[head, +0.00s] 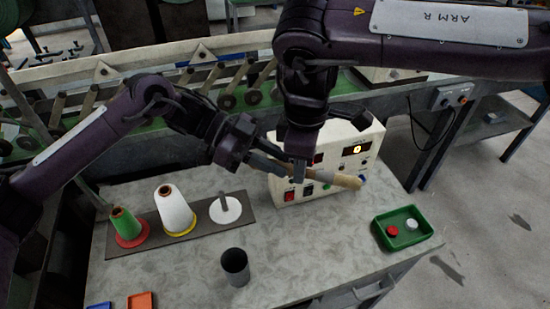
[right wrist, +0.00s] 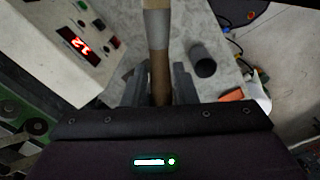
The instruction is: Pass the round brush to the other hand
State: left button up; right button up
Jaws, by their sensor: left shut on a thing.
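The round brush (head: 343,180) has a brown handle, a grey band and a pale tan end; it is held in the air, sloping down to the right, in front of the control box. My left gripper (head: 258,160) is shut on its left end. My right gripper (head: 298,172) points down at the brush's middle. In the right wrist view the brush handle (right wrist: 160,80) runs between the fingers of my right gripper (right wrist: 159,88), which look open with narrow gaps beside the handle.
The control box (head: 345,150) stands close behind the brush. On the table (head: 190,270) are a dark cup (head: 235,266), a green tray (head: 420,236) with red and white pieces, and a rack (head: 125,243) of thread cones. Orange (head: 140,301) and blue bins sit at the front left.

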jog(key=o, duration=0.5)
jog(key=shift+s+a, duration=0.1)
jog(key=shift+r, duration=0.1)
